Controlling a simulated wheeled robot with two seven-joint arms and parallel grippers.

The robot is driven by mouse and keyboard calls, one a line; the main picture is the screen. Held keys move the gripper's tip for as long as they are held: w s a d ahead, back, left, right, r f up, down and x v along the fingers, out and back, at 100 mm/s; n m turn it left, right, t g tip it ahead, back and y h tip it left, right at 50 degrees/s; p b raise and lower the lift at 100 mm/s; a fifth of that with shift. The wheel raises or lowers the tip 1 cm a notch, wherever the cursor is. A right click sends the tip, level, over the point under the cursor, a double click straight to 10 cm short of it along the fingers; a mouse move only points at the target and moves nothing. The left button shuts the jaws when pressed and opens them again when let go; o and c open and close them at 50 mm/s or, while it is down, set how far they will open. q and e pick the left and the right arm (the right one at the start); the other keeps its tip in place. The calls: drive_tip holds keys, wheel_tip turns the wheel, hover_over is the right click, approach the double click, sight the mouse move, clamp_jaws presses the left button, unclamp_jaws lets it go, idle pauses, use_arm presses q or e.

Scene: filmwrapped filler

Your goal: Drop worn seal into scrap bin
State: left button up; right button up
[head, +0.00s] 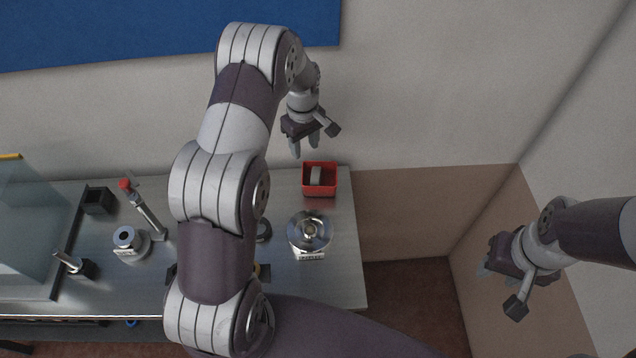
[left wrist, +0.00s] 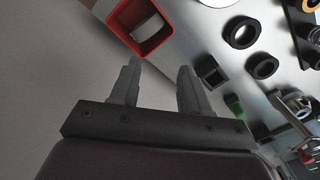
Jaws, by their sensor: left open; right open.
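A small red open bin (head: 333,190) stands at the right back of the steel table. A pale grey piece (head: 316,175) lies inside it; I cannot tell for sure that this is the worn seal. In the left wrist view the red bin (left wrist: 167,25) and the pale piece (left wrist: 147,27) show just beyond the fingertips. My left gripper (head: 306,147) is open and empty, above and behind the bin, apart from it. Its fingers (left wrist: 160,70) are spread with nothing between them. My right gripper (head: 491,273) is open and empty, off the table to the right.
The steel table (head: 345,270) carries a round metal fixture (head: 310,231), a red-topped stand (head: 145,212), a silver ringed part (head: 127,239) and a black box (head: 98,201). Black rings (left wrist: 242,32) lie near the bin. My left arm hides the table's middle.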

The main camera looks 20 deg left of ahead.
use_arm(q)
wheel_tip(320, 180, up, 7)
drive_tip(key=b, duration=0.1)
drive_tip(key=shift+b, duration=0.35)
drive_tip(key=s+d+f+m+b, duration=0.1)
drive_tip(key=s+d+m+b, duration=0.1)
drive_tip(key=s, duration=0.5)
drive_tip(key=s+d+f+m+t+b, duration=0.1)
drive_tip(key=s+d+f+m+b, duration=0.1)
drive_tip(key=s+m, duration=0.4)
drive_tip(key=s+d+f+m+b, duration=0.1)
drive_tip(key=s+d+m, duration=0.3)
drive_tip(key=s, duration=0.4)
drive_tip(key=shift+s+d+f+b, duration=0.15)
drive_tip(key=shift+d+f+b, duration=0.15)
drive_tip(key=shift+b, duration=0.35)
drive_tip(key=shift+s+r, duration=0.1)
drive_tip(key=shift+s, duration=0.1)
